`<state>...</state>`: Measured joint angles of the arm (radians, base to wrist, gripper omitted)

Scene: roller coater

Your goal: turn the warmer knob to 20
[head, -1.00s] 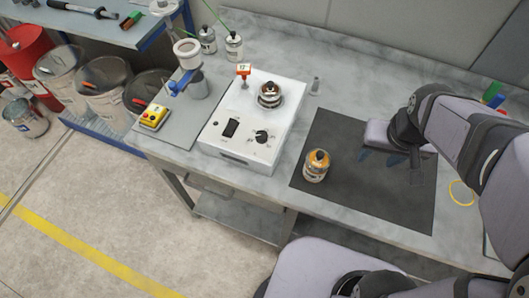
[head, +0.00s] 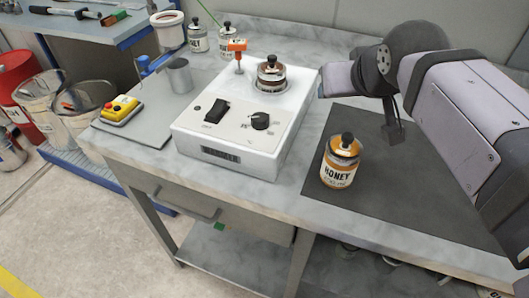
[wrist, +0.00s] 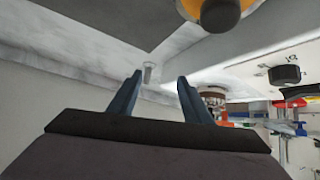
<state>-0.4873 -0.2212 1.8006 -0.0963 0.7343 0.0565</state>
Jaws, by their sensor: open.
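The white warmer (head: 290,112) stands on the bench in the head view. Its black round knob (head: 261,120) is on the top face near the right front, with small dial marks around it that are too small to read. In the wrist view the knob (wrist: 285,74) shows at the right, apart from my fingers. My gripper (wrist: 160,76) is open and empty, with both blue fingers spread. In the head view its body is to the right of the warmer, above the bench; its fingertips are hard to make out there.
A honey jar (head: 340,162) stands on the dark mat (head: 400,185), right of the warmer. Another jar (head: 271,78) sits on the warmer, near an orange-topped thing (head: 237,50). A black rocker switch (head: 216,111) is left of the knob. A yellow button box (head: 121,109) lies farther left.

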